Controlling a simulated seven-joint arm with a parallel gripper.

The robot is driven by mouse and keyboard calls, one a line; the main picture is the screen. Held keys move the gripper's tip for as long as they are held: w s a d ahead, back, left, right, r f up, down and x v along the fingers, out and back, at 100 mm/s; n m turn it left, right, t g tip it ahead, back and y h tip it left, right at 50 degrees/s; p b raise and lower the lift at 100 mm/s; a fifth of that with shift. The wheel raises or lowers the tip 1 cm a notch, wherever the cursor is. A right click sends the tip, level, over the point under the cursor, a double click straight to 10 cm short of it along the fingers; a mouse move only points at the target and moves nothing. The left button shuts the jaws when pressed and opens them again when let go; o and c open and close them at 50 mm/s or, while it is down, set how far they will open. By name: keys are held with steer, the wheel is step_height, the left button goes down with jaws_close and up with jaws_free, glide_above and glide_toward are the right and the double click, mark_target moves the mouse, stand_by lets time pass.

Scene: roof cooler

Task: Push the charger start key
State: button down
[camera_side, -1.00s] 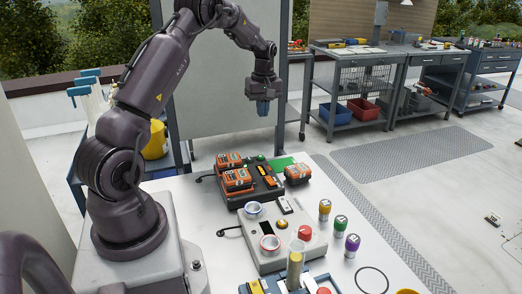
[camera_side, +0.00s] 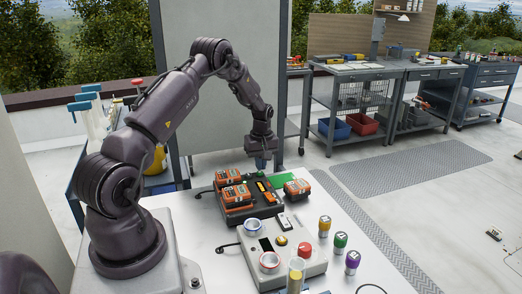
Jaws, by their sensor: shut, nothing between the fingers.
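The charger (camera_side: 240,213), a dark box with orange battery packs (camera_side: 234,194) seated on it, stands at the back of the white table. A small green key sits at its far right corner, close under my gripper, and is now mostly hidden. My gripper (camera_side: 261,165) is shut, empty and points straight down over that corner. I cannot tell whether its blue-grey tip touches the key.
A loose orange battery (camera_side: 297,189) lies right of the charger by a green patch (camera_side: 284,180). Coloured canisters (camera_side: 340,240) stand right.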

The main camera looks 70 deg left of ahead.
steer(key=shift+f, duration=0.6)
steer(key=shift+s+f, duration=0.15)
steer(key=shift+f, duration=0.9)
step_height(320, 180, up, 15)
steer(key=shift+w, duration=0.45)
